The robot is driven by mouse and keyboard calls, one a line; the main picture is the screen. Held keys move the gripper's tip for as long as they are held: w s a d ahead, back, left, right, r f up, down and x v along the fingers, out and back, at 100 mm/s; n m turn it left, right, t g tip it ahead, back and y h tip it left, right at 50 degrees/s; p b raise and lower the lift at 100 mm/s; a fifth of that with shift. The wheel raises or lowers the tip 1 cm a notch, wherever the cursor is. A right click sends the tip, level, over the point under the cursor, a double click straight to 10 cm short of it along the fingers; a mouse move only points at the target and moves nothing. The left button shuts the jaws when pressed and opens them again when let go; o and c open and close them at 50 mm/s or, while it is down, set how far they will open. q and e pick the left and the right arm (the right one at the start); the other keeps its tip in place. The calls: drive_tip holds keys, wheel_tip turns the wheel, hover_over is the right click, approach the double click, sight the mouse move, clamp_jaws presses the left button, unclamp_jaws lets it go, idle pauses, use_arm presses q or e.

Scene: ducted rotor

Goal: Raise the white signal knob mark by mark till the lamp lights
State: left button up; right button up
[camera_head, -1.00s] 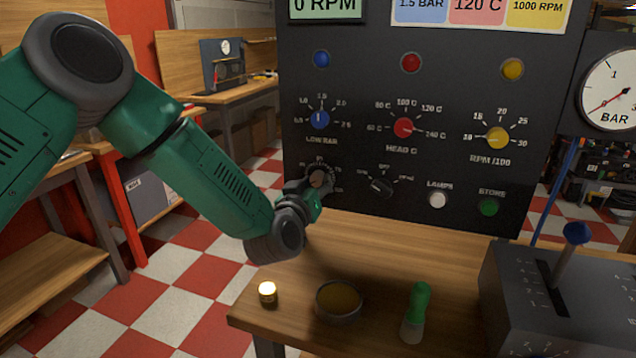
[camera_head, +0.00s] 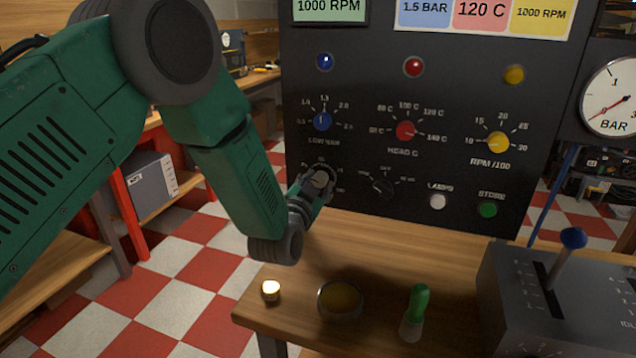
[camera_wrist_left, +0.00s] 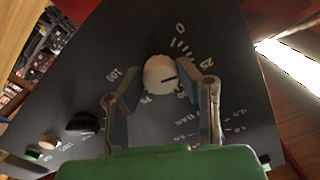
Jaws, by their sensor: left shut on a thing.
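The white signal knob (camera_wrist_left: 159,72) sits on the dark panel, with a dark pointer line aimed right in the left wrist view. Marks from 0 to 100 surround it, partly covered by the fingers. My left gripper (camera_wrist_left: 162,86) is shut on the knob, one finger on each side. In the head view the gripper (camera_head: 318,182) hides most of the knob and its scale. The blue lamp (camera_head: 325,61), red lamp (camera_head: 413,67) and yellow lamp (camera_head: 513,75) show on the panel; none clearly glows. My right gripper is out of view.
The display (camera_head: 329,8) reads 1000 RPM. Blue, red and yellow dials, a black selector (camera_head: 382,188), a white button (camera_head: 437,202) and a green button (camera_head: 488,209) share the panel. A bowl (camera_head: 340,299), green-handled tool (camera_head: 416,305) and lever box (camera_head: 545,300) stand on the bench.

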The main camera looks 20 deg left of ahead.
use_arm(q)
drive_tip(key=shift+w+r+m, duration=0.1)
drive_tip(key=shift+r+m, duration=0.15)
drive_tip(key=shift+m, duration=0.15)
drive_tip(key=o, duration=1.1)
drive_tip(key=shift+d+f, duration=0.1)
drive_tip(key=shift+f, duration=0.05)
drive_tip(key=s, duration=1.2)
drive_tip(key=shift+a+f, duration=0.1)
drive_tip(key=shift+a, duration=0.1)
